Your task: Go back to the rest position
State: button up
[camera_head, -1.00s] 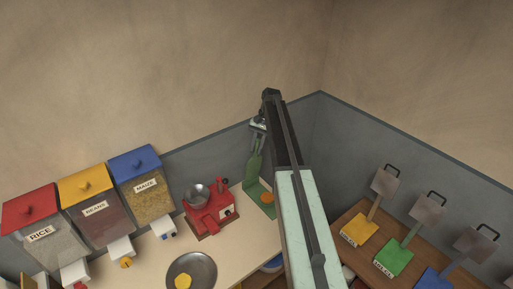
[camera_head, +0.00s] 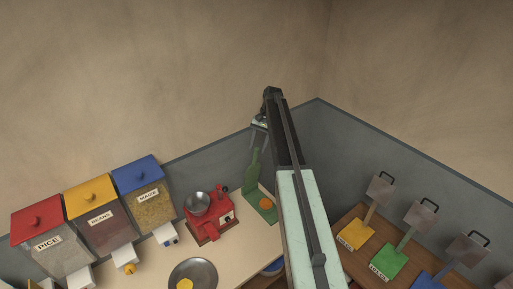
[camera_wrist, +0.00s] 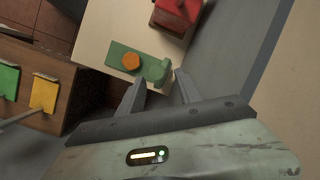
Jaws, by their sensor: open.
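My gripper (camera_wrist: 160,88) is open and empty in the wrist view, its two fingers apart over the counter's edge. In the head view my gripper (camera_head: 259,138) is small and partly hidden behind my arm, just above the green stand. The green stand (camera_head: 254,170) has an upright back and a flat base with an orange round piece (camera_head: 266,203) on it. In the wrist view the green stand (camera_wrist: 152,68) and the orange piece (camera_wrist: 131,61) lie just beyond the fingertips, apart from them.
A red grinder (camera_head: 209,215) with a metal bowl stands left of the green stand. Rice, beans and maize bins (camera_head: 97,217) line the wall. A grey plate (camera_head: 207,272) holds a yellow piece. A wooden board (camera_head: 357,262) with coloured, handled stands is at right. The space above is clear.

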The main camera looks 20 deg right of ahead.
jog(key=p+v, duration=0.1)
jog(key=v, duration=0.1)
jog(key=shift+d+r, duration=0.1)
jog(key=shift+r, duration=0.15)
